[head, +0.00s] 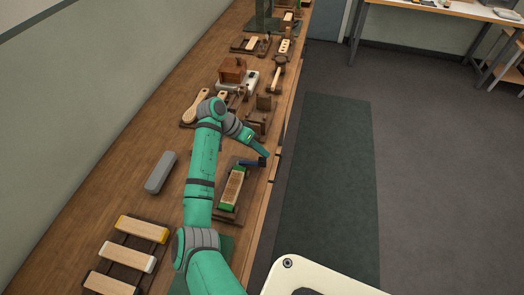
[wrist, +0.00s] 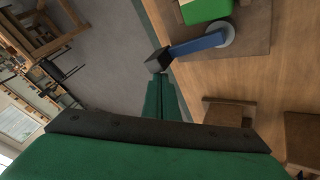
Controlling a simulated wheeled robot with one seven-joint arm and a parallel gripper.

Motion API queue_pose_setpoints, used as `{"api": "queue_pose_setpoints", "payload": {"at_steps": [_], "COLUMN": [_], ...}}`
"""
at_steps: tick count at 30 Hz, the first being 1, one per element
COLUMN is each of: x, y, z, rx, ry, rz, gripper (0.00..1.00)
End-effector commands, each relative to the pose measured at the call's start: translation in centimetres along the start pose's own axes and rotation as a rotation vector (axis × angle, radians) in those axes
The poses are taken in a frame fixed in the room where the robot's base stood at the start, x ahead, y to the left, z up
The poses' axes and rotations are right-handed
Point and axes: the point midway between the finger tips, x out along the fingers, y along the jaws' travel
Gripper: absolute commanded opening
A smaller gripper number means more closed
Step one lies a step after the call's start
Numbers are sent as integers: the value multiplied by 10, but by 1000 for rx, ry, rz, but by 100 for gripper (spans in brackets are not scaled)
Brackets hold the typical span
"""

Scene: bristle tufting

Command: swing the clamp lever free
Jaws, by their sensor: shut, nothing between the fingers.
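The clamp lever (head: 249,163) is a blue bar with a black knob at one end. In the wrist view the lever (wrist: 198,45) runs from a pale round pivot (wrist: 226,34) to the dark knob (wrist: 158,60) near the bench edge. The clamp holds a brush block (head: 233,188) with green ends on a dark base (head: 224,212). My gripper (wrist: 161,80) is shut and empty, with its fingertips close beside the knob. I cannot tell whether they touch it. In the head view my gripper (head: 265,153) is at the bench's right edge, just behind the lever.
Wooden fixtures (head: 262,108) stand on the bench behind my gripper. A grey block (head: 160,172) lies to the left of my arm, and several blocks on a rack (head: 128,258) sit at the front left. The floor beyond the bench edge, with a dark mat (head: 330,190), is clear.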

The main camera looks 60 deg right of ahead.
Motion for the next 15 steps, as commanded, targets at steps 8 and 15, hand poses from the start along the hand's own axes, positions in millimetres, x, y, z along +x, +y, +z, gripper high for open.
{"api": "queue_pose_setpoints", "payload": {"at_steps": [8, 15], "x": [0, 1], "y": [0, -14], "z": [0, -17], "rx": [0, -2], "ry": [0, 0], "rz": [0, -1], "gripper": [0, 0]}}
